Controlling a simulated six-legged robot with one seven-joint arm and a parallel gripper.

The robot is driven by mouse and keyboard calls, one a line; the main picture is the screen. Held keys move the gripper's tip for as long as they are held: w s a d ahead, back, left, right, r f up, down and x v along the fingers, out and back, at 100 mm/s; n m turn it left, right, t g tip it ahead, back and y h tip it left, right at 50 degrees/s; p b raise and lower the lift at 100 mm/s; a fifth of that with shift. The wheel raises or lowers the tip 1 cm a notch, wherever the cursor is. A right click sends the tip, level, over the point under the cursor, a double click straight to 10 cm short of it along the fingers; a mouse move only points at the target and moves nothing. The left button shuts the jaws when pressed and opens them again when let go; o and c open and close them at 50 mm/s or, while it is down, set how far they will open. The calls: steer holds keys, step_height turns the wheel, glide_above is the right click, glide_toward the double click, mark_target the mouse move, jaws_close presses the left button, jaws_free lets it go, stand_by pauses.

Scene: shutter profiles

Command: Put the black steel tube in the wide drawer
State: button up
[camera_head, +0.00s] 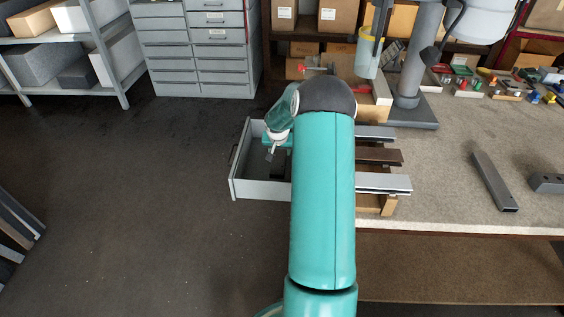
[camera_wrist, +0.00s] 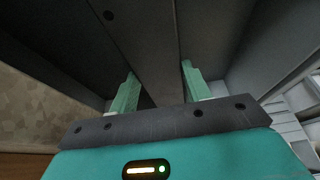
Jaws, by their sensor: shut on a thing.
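The wide drawer (camera_head: 262,189) is a pale grey, open-topped box pulled out at the left edge of the workbench. My gripper (camera_wrist: 160,88) is down inside it in the wrist view, with its two green fingers shut on the black steel tube (camera_wrist: 148,42). The tube runs away from the palm between the fingertips. In the head view my arm covers the right part of the drawer and most of the gripper. A dark piece, seemingly the tube, shows low in the drawer there. Whether the tube touches the drawer floor I cannot tell.
Brown (camera_head: 380,155) and silver (camera_head: 384,183) profiles lie on a wooden rack right of my arm. A grey square tube (camera_head: 494,180) lies on the workbench (camera_head: 450,205), with another grey piece (camera_head: 547,183) at the right. A lamp post (camera_head: 410,80) stands behind. The floor left of the drawer is clear.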

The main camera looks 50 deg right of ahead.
steer(key=shift+f, duration=2.5)
steer(key=shift+w+f, duration=0.1)
steer(key=o, duration=1.5)
steer(key=shift+f, duration=0.1)
